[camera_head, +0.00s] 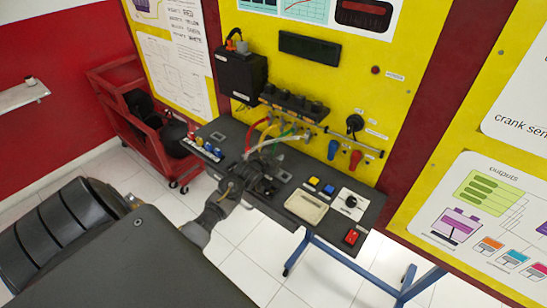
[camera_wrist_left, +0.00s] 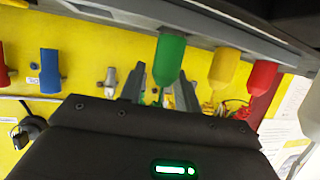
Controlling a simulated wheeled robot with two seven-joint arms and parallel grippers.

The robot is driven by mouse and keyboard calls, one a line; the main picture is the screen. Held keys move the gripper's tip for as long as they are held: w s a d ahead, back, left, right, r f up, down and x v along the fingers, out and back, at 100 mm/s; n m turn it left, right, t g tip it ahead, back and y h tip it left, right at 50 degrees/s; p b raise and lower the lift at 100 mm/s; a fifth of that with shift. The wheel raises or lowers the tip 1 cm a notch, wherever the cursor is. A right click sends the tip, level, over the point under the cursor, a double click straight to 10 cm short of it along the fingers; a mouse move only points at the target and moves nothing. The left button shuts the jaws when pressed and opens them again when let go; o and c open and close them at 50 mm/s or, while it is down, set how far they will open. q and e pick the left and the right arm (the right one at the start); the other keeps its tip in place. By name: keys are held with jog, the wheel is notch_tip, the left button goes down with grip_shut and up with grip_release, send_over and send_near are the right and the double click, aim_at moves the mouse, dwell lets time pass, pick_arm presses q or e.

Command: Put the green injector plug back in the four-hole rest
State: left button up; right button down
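The green plug (camera_wrist_left: 170,58) shows in the left wrist view, with its wide end against a long grey bar (camera_wrist_left: 110,22) and its rounded end pointing down the picture. My left gripper (camera_wrist_left: 161,75) has its two fingers apart, one on each side of the plug's rounded end. A gap shows at the left finger; contact on the right is unclear. In the head view, my left gripper (camera_head: 263,164) is over the black console (camera_head: 235,147), below the coloured cables. I cannot make out the green plug or the holes of the rest there. My right gripper is not in view.
A yellow plug (camera_wrist_left: 224,68) and a red plug (camera_wrist_left: 262,78) stand beside the green one along the bar. Red, yellow, green and white cables (camera_head: 268,138) hang close to the gripper. A cream tray (camera_head: 306,206) and switches lie to the right.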

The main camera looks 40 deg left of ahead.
pick_arm(q)
jog(key=shift+s+d+f, duration=0.2)
jog(key=shift+d+f, duration=0.05)
jog(key=shift+f, duration=0.25)
jog(key=shift+s+d+f, duration=0.15)
jog(key=shift+d+f, duration=0.05)
jog(key=shift+f, duration=0.25)
jog(key=s+r+p, duration=0.1)
jog(key=p, duration=0.2)
jog(key=shift+s+r+g, duration=0.15)
jog(key=shift+g, duration=0.15)
jog(key=shift+s+r+p, duration=0.7)
jog(key=shift+s+r, duration=0.15)
jog(key=shift+s, duration=0.2)
jog(key=shift+w, duration=0.1)
jog(key=shift+a+r, duration=0.1)
jog(key=shift+r, duration=2.25)
